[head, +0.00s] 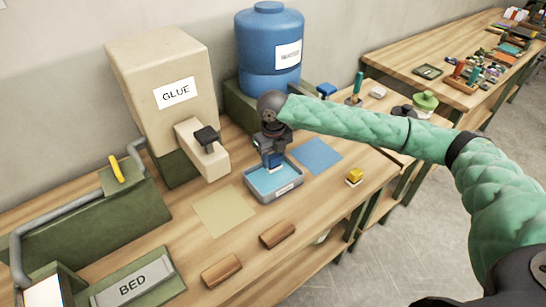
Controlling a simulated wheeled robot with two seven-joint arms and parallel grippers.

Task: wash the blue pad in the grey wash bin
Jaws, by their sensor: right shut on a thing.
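The grey wash bin (249,184) is a shallow tray with a light blue inside and a small label on its front. It stands on the wooden bench in the middle of the head view. My right gripper (272,150) points down over the back of the bin and is shut on the blue pad (276,161). The pad is at the bin's back part; I cannot tell whether it touches the inside. The gripper hides the pad's upper part. My left gripper is not in view.
A glue dispenser (150,65) and a blue water tank (258,50) stand behind. A blue sheet (318,155) and a tan sheet (224,210) flank the bin. A yellow-topped block (355,176) and two wooden blocks (221,271) lie near the front edge.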

